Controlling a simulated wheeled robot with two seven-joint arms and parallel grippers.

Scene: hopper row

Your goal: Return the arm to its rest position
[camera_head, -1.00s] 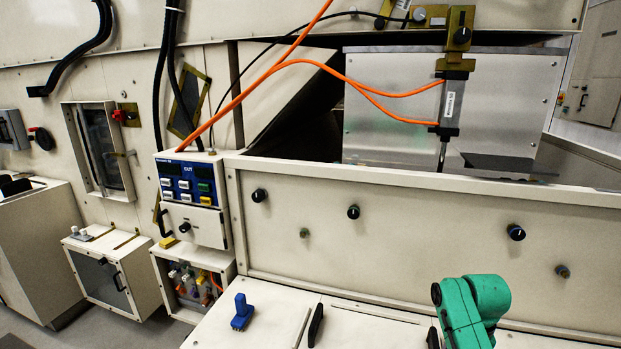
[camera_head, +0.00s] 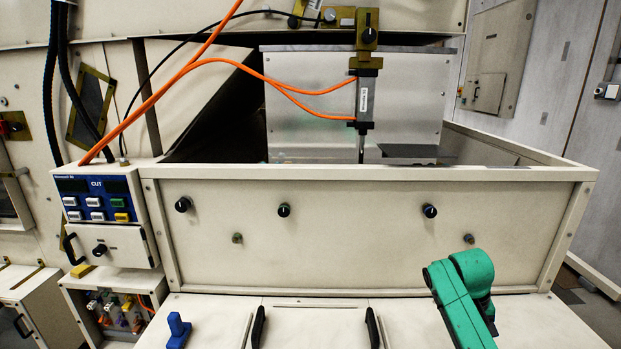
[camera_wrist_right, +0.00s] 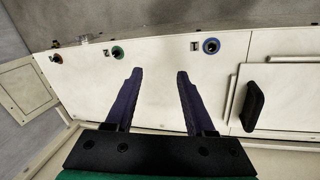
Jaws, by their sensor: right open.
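My right arm (camera_head: 463,294), green, comes in at the lower right of the head view, in front of the cream panel. Its gripper is below the picture there. In the right wrist view my right gripper (camera_wrist_right: 158,75) is open, with two dark purple fingers apart and nothing between them. Past the fingers lies a cream surface with a blue-ringed knob (camera_wrist_right: 211,46) and a green-ringed knob (camera_wrist_right: 117,52). The fingers appear clear of both knobs. My left gripper is not in view.
A control box (camera_head: 97,198) with coloured buttons stands at the left. The cream hopper front (camera_head: 340,240) carries several knobs. A blue handle (camera_head: 177,331) and two black handles (camera_head: 258,327) are on the lower ledge. A cylinder with orange hoses (camera_head: 365,97) hangs above the hopper.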

